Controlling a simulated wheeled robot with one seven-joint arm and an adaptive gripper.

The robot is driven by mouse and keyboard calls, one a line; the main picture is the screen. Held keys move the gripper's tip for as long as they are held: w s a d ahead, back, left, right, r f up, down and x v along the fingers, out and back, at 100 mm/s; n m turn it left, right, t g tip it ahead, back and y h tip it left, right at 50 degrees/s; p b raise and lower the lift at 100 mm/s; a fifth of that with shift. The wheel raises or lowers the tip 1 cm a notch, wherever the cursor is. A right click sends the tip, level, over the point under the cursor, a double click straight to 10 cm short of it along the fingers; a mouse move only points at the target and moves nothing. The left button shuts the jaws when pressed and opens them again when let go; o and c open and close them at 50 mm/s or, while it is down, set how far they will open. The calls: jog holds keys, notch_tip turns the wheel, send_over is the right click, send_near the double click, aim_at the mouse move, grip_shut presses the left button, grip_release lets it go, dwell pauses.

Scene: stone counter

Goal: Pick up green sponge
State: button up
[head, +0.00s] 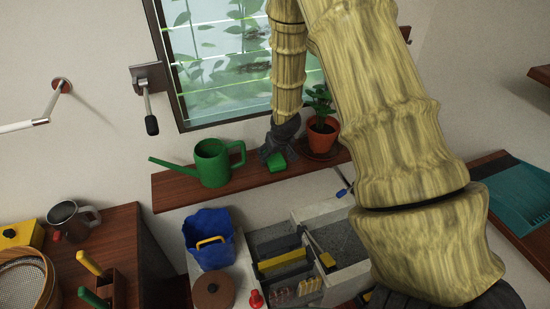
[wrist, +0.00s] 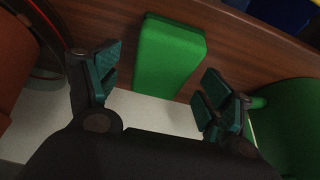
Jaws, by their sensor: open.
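The green sponge (head: 277,162) lies on the wooden shelf below the window, between the green watering can and the potted plant. It also shows in the wrist view (wrist: 170,55) as a bright green block on the brown wood. My gripper (head: 275,150) is at the shelf beside the sponge in the head view. In the wrist view my gripper (wrist: 157,95) is open, with one finger on each side of the sponge's near end. The fingers look apart from the sponge, and nothing is held.
The green watering can (head: 212,163) stands left of the sponge, close to my right-hand finger in the wrist view. The potted plant (head: 322,138) stands on the right. Below the shelf are a blue bucket (head: 208,240) and a grey organiser box (head: 335,240).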

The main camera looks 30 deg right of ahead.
jog(key=shift+x, duration=0.9)
jog(key=shift+f, duration=0.3)
jog(key=shift+s+a, duration=0.1)
jog(key=c, duration=0.9)
